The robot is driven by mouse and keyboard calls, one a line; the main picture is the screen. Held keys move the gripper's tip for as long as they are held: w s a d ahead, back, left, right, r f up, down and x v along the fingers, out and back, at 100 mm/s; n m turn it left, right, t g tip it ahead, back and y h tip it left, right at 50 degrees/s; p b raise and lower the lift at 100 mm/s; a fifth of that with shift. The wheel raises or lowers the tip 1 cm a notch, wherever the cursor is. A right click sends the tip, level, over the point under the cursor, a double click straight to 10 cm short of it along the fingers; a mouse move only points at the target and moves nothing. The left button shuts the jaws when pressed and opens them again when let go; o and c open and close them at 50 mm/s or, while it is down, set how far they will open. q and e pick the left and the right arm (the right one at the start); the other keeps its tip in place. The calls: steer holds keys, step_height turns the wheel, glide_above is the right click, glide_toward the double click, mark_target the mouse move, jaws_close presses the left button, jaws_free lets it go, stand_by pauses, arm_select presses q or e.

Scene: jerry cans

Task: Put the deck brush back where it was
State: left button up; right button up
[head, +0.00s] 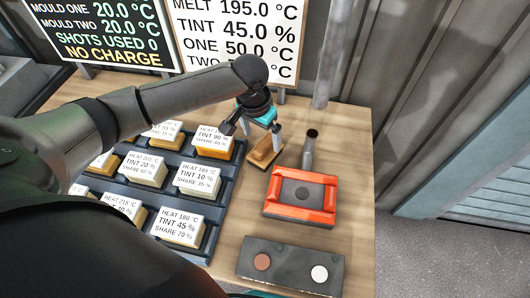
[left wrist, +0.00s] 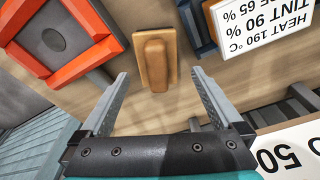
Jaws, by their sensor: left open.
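The deck brush (head: 262,155) is a tan wooden block with a raised grip on top. It lies on the wooden table between the dark card rack and the red frame. In the left wrist view the brush (left wrist: 154,62) shows whole, between and beyond my fingertips. My left gripper (head: 262,136) is open and empty, pointing down close to the brush; its two grey fingers (left wrist: 160,74) stand apart with a gap on either side of the brush.
A red square frame (head: 300,198) with a grey post behind it stands right of the brush. A dark rack (head: 232,172) with several labelled blocks stands left. A dark box (head: 290,266) with two round buttons is at the front. Display boards (head: 100,35) stand behind.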

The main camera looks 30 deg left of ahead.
mark_target(264, 143)
arm_select(q)
steer(key=f, duration=0.1)
steer(key=f+b, duration=0.1)
steer(key=f, duration=0.1)
steer(key=w+f, duration=0.1)
steer(key=f, duration=0.1)
steer(key=shift+d+b, duration=0.3)
steer(key=shift+b, duration=0.05)
steer(key=shift+f, duration=0.25)
steer(key=shift+r, duration=0.1)
steer(key=c, duration=1.5)
steer(key=shift+o, duration=0.2)
step_height(264, 143, up, 20)
steer(key=p, duration=0.4)
steer(key=shift+p, duration=0.3)
